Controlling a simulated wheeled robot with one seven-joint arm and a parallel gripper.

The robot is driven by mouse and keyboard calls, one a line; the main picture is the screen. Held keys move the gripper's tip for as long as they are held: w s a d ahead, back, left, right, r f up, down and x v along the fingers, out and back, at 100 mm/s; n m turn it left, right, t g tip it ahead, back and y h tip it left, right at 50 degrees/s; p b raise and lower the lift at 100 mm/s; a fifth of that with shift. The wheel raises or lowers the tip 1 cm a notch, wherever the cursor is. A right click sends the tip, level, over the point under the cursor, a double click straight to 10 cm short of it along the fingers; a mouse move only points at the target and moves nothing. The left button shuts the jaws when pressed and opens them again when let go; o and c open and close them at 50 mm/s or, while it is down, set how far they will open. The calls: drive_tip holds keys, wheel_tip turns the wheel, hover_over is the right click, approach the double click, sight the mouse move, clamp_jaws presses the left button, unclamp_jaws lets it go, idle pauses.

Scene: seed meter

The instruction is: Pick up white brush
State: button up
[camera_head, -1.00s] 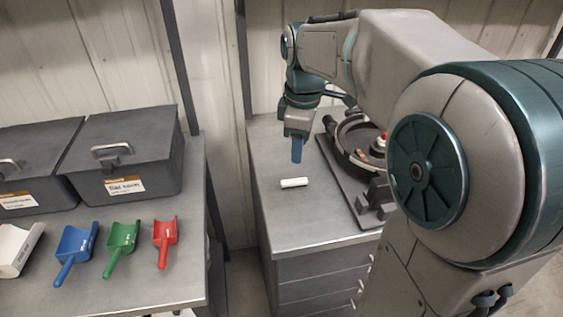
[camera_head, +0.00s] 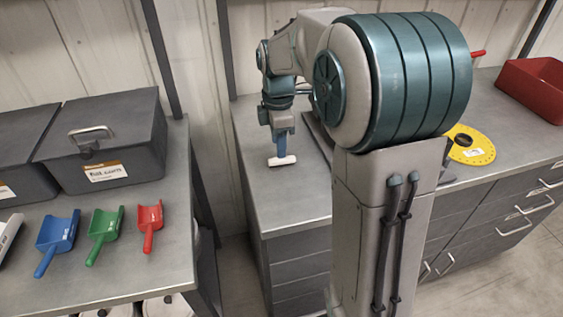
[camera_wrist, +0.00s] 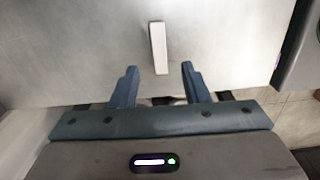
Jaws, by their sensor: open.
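The white brush (camera_head: 282,161) is a short white bar lying on the grey counter (camera_head: 290,205), near its left end. In the wrist view the brush (camera_wrist: 158,48) lies lengthwise, a little beyond and between the two blue fingertips. My gripper (camera_head: 281,152) points down at the brush in the head view, its fingers overlapping it from behind. In the wrist view my gripper (camera_wrist: 158,68) is open with an empty gap between the fingers. The near end of the brush lines up with the gap. The exact height above the counter cannot be told.
A dark device base (camera_head: 318,138) stands right of the brush, partly hidden by my arm. A yellow disc (camera_head: 470,145) and a red bin (camera_head: 535,88) are farther right. Blue (camera_head: 57,232), green (camera_head: 105,226) and red (camera_head: 150,218) scoops lie on the left table.

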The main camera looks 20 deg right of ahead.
sight(282, 162)
wheel_tip(282, 162, down, 5)
drive_tip(key=shift+a+r, duration=0.1)
drive_tip(key=shift+a, duration=0.05)
clamp_jaws()
